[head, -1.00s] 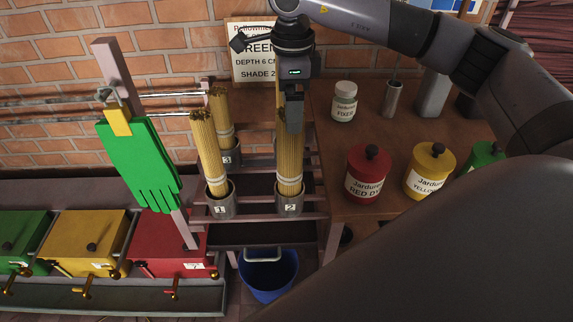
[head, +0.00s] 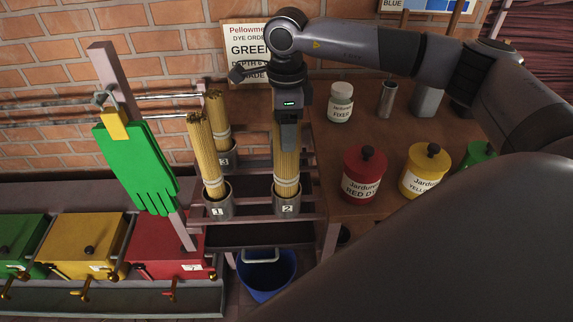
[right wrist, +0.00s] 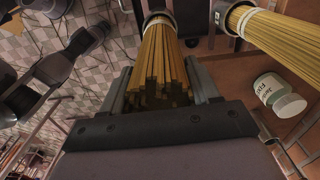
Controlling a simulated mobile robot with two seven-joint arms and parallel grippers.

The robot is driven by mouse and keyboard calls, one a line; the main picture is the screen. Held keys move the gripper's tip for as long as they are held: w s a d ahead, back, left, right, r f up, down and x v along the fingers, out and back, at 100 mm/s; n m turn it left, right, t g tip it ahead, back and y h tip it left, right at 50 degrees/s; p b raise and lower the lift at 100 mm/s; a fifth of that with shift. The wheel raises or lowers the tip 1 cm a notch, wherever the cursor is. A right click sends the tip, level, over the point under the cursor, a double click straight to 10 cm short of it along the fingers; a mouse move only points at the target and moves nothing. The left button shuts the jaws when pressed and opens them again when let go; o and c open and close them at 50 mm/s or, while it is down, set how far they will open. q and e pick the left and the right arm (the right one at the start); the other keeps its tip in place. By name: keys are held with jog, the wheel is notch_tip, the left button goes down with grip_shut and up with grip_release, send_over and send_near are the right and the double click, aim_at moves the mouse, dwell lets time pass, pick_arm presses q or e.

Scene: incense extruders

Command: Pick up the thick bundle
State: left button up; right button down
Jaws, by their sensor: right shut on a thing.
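The thick bundle of yellow sticks (head: 287,166), tied with a pale band, stands upright in the metal cup marked 2 (head: 288,207). It looks a little wider than the other bundles. My right gripper (head: 289,135) points down over its upper part and is shut on it. In the right wrist view the bundle's stick ends (right wrist: 163,85) show between the two fingers, and its lower end is in the cup.
A second bundle (head: 205,150) stands in cup 1 (head: 217,209), a third (head: 217,118) in cup 3 behind. A green glove (head: 135,165) hangs on a post at left. Dye jars and a fixer jar (head: 340,102) stand right. A blue bucket (head: 266,275) sits below.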

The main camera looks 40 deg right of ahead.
jog(key=shift+r, duration=0.1)
notch_tip(320, 180, up, 31)
jog(key=p, duration=0.8)
jog(key=shift+p, duration=0.3)
dwell(0.5)
dwell(0.5)
